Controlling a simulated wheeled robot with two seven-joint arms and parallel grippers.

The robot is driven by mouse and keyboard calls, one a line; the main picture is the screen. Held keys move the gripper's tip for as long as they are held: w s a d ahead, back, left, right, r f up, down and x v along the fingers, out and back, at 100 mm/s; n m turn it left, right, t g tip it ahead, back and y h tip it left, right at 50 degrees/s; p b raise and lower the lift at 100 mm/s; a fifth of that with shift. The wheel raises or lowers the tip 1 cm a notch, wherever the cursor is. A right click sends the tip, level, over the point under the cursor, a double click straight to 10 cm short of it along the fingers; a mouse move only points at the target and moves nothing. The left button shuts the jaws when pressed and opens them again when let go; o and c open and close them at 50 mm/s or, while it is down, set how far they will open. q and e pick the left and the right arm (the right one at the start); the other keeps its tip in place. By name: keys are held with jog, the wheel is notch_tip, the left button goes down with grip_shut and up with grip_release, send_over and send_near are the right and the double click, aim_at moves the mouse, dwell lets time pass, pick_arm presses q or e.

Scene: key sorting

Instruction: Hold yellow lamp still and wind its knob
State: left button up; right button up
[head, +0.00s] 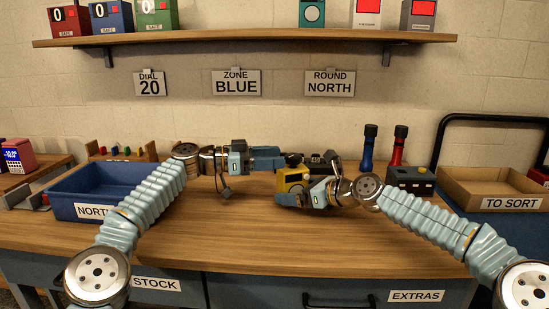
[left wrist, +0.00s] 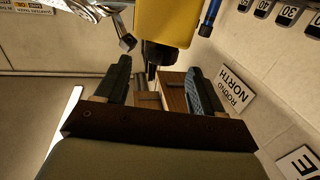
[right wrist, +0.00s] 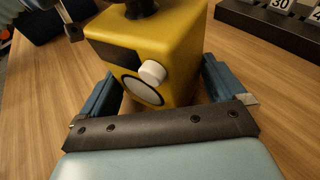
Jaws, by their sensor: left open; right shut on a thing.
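The yellow lamp (head: 292,180) stands upright on the table, with a black knob (head: 293,159) on top. In the right wrist view the lamp (right wrist: 180,45) shows a pale oval face and a small white round part. My right gripper (right wrist: 160,95) is shut on the lamp's body, one finger on each side. My left gripper (head: 272,158) is open, level with the black knob and pointing at it from the left. In the left wrist view the knob (left wrist: 159,54) appears just beyond the open fingers, seemingly not gripped. The lamp's upper part is cropped there.
A blue bin (head: 75,190) stands at left, and a TO SORT tray (head: 480,190) at right. A dark box with a yellow top part (head: 410,180), and blue (head: 368,150) and red (head: 398,147) bottle-like objects are right of the lamp. The table's front middle is clear.

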pick_arm(q)
jog(key=s+d+r+t+y, duration=0.2)
jog(key=d+r+t+y, duration=0.3)
jog(key=r, duration=0.3)
jog(key=m+t+y, duration=0.9)
jog(key=m+y, duration=0.7)
jog(key=m, duration=0.2)
send_near(295, 159)
jog(key=w, duration=0.4)
jog(key=w+a, duration=0.1)
jog(key=w, duration=0.3)
jog(key=w+a, duration=0.1)
jog(key=w, duration=0.3)
jog(key=shift+a+f, duration=0.1)
jog(key=shift+a, duration=0.1)
jog(key=c, duration=1)
